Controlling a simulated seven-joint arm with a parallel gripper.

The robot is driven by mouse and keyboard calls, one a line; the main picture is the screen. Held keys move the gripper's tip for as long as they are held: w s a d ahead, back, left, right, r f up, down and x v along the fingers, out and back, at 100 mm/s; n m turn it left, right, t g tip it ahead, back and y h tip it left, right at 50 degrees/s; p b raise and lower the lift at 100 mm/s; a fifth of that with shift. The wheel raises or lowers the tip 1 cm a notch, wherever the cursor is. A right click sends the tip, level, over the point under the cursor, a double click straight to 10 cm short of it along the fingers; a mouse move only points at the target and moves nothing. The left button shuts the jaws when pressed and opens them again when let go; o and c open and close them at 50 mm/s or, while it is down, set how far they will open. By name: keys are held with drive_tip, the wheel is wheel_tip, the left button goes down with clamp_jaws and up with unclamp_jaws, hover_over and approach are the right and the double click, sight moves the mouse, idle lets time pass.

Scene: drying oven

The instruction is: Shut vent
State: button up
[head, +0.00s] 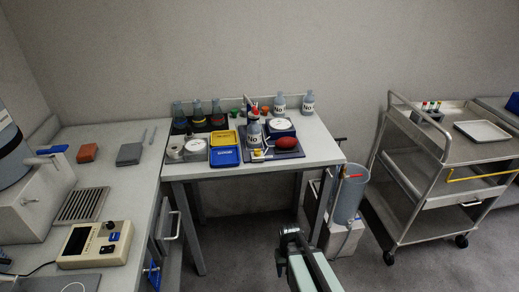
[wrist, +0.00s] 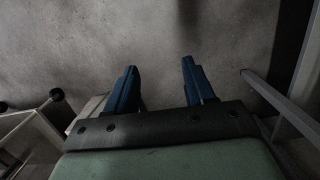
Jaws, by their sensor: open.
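No drying oven or vent can be made out with certainty in either view. A pale grey apparatus (head: 35,205) with a blue-tipped handle (head: 52,150) is cut off by the left edge of the head view; I cannot tell whether it is part of the oven. My gripper (wrist: 160,75) shows two blue fingers spread apart in the wrist view, with nothing between them. In the head view my gripper (head: 291,235) is low in the middle, in front of the small table, away from the left bench.
The small table (head: 325,152) holds bottles, flasks and trays. The left bench (head: 137,190) carries a meter (head: 95,243) and a slotted grille (head: 82,205). A clear cylinder (head: 349,195) stands right of my gripper. A steel trolley (head: 465,150) is at right. Floor between is open.

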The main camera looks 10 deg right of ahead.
drive_tip(key=w+r+t, duration=0.2)
drive_tip(key=w+r, duration=0.8)
drive_tip(key=w, duration=0.1)
wheel_tip(320, 180, up, 38)
drive_tip(key=n+t+y, duration=0.3)
drive_tip(key=n, duration=0.7)
hover_over(259, 150)
drive_tip(key=s+d, duration=0.4)
drive_tip(key=x, duration=1.4)
drive_tip(key=shift+s+a, duration=0.15)
clamp_jaws()
